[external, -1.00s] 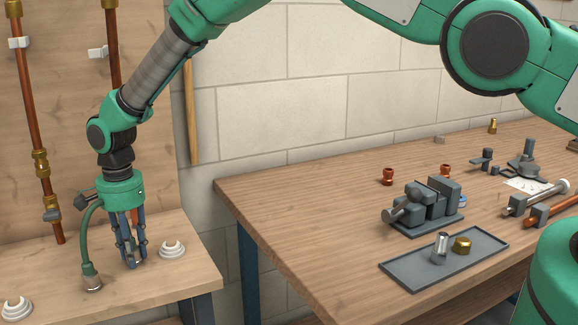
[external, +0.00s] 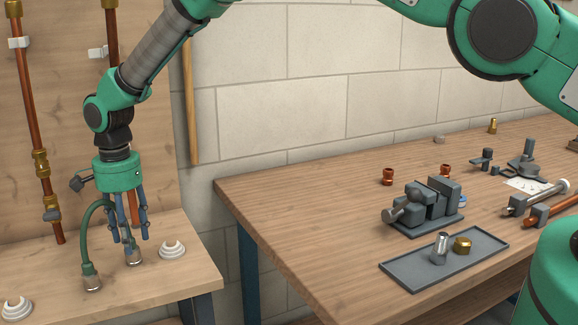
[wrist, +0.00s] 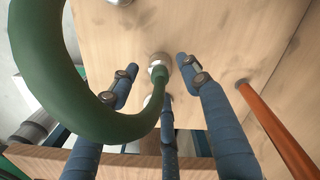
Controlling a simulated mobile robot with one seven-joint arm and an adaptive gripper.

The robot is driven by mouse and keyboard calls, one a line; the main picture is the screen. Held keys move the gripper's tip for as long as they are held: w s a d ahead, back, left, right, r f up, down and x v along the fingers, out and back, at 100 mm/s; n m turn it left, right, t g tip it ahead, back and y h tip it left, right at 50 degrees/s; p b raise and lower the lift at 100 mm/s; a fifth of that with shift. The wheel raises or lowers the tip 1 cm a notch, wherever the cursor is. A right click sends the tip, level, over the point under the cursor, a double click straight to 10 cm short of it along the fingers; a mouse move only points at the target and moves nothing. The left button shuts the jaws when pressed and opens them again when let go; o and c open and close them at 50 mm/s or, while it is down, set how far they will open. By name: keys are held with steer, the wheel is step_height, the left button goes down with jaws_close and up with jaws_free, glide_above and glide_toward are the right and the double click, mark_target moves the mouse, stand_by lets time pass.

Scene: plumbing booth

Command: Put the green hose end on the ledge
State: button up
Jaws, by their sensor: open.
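The green hose (external: 97,222) arches up from a metal fitting (external: 92,283) on the wooden ledge (external: 48,265). Its other end, the metal-tipped green hose end (external: 134,257), appears to stand on the ledge below my gripper (external: 131,237). In the wrist view the hose (wrist: 60,100) curves round to this hose end (wrist: 158,66), which shows between and beyond the fingers. My gripper (wrist: 156,80) is open, its blue fingers spread around the hose just above the end. Part of the hose is hidden behind the gripper in the external view.
White ringed fittings (external: 172,249) sit on the ledge, one right of my gripper and one (external: 15,307) at the front left. Copper pipes (external: 30,120) run up the back board. The workbench (external: 290,210) at the right holds a vise (external: 430,205) and a tray (external: 405,275).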

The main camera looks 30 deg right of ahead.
step_height(320, 180, up, 8)
steer(key=shift+f, duration=0.1)
stand_by(0.9)
